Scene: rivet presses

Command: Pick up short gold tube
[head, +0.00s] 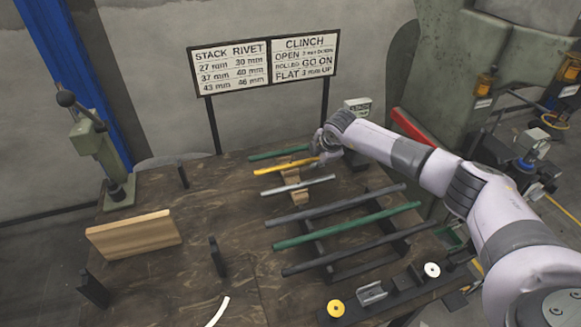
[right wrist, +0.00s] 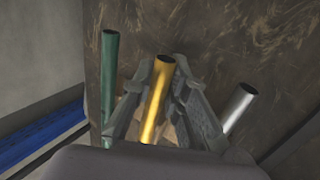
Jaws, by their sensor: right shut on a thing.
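The short gold tube (head: 284,167) lies on the wooden rest at the back of the table, between a short green tube (head: 279,153) and a short silver tube (head: 298,185). My right gripper (head: 322,160) is at the right end of the gold tube. In the right wrist view the gold tube (right wrist: 155,95) runs between the two fingers of my right gripper (right wrist: 167,85), which are shut on it. The green tube (right wrist: 110,75) and silver tube (right wrist: 238,108) stand apart on either side. I cannot tell whether the gold tube is lifted. My left gripper is not in view.
Longer grey and green tubes (head: 345,226) lie on a dark rack in front. A wooden board (head: 133,235) and a green press (head: 97,150) stand at the left. A sign (head: 265,66) stands behind. The table's middle left has bare room.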

